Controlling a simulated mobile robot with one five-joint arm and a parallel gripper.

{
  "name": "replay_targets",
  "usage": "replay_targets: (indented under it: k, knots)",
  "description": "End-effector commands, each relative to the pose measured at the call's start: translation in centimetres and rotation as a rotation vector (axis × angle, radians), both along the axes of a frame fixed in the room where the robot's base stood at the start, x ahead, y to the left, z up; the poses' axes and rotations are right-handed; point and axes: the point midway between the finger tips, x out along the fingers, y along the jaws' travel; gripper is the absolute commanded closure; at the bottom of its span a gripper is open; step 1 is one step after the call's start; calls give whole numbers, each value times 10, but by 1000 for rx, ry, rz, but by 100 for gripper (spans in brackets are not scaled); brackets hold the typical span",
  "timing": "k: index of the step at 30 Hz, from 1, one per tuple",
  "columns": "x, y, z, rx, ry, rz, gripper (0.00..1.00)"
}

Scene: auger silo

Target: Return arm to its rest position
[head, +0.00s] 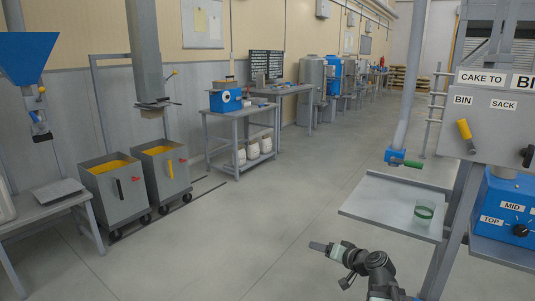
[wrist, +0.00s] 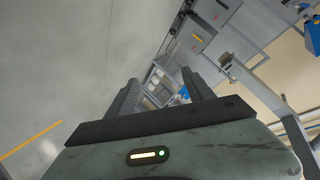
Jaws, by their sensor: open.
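My gripper (head: 321,247) is held out over open floor at the bottom centre of the head view, left of the grey shelf (head: 385,210) and pointing left. In the wrist view my gripper (wrist: 160,77) shows two dark fingers set apart, with nothing between them. It is open and empty. My arm bends back from it toward the bottom edge of the head view. The wrist view is tilted and shows floor, wall and distant benches beyond the fingers.
A clear greenish cup (head: 424,212) stands on the shelf, below a pipe outlet with a green handle (head: 407,162). A labelled machine (head: 490,120) rises at the right. Two wheeled carts (head: 117,190) with yellow contents stand at the left. The middle floor is clear.

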Motion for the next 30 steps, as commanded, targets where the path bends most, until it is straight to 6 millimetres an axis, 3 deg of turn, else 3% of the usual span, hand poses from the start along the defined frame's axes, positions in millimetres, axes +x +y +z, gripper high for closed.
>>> replay_targets:
  k: [1, 3, 6, 8, 11, 15, 18, 21, 26, 30]
  knots:
    - [-7, 38, -14, -43, 50, 78, 39]
    - [-22, 79, -35, -115, 131, 174, 39]
    - [-51, 120, -67, -232, 262, 288, 39]
    - [-72, 135, -87, -313, 356, 340, 39]
    - [-105, 127, -114, -449, 524, 367, 39]
    - [-145, 77, -134, -595, 761, 293, 39]
    - [-178, 45, -137, -652, 946, 199, 39]
    - [-177, 45, -98, -632, 951, 185, 39]
    - [-177, 46, -51, -631, 948, 187, 39]
    - [-177, 46, 1, -631, 947, 189, 39]
